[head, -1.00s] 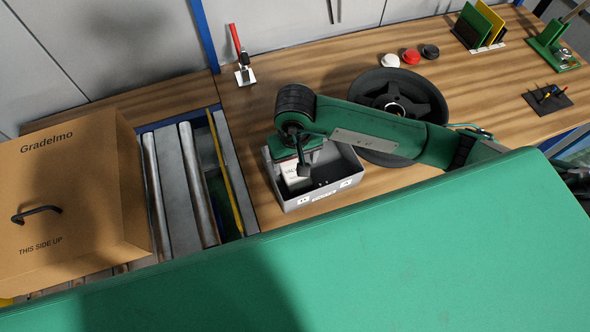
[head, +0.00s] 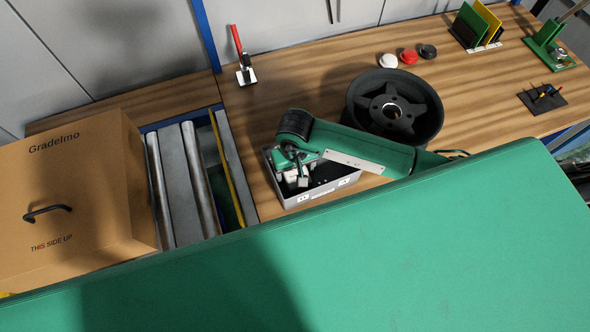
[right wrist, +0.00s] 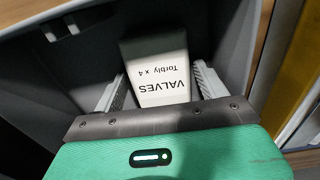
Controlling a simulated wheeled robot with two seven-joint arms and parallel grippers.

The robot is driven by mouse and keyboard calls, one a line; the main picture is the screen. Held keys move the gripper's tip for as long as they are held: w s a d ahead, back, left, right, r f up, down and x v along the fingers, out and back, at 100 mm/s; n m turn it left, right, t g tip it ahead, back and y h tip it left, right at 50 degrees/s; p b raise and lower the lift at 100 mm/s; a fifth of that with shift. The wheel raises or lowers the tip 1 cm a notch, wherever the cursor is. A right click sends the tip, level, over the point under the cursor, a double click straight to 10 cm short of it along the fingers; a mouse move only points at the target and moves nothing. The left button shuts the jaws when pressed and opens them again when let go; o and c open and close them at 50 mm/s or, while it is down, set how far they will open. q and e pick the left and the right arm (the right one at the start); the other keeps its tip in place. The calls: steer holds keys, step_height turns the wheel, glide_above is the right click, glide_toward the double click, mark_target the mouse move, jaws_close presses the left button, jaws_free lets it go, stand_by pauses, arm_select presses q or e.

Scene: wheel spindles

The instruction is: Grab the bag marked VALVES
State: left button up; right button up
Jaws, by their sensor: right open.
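The bag marked VALVES (right wrist: 158,75) shows in the right wrist view as a white label reading "VALVES Torbly x 4" with a darker top part. It lies inside the grey bin (head: 335,185). My right gripper (right wrist: 158,90) is open, with one finger on each side of the bag and reaching down into the bin. I cannot tell whether the fingers touch it. In the head view my right gripper (head: 296,178) is over the left part of the bin, and my arm hides most of the bag. My left gripper is not in view.
A cardboard box (head: 75,190) sits at the left beside the rollers (head: 200,180). White, red and black knobs (head: 409,56) and a red-handled clamp (head: 240,55) are at the back. The wooden bench (head: 300,80) is clear between them.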

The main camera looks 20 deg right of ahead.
steer(key=c, duration=0.8)
steer(key=shift+r, duration=0.1)
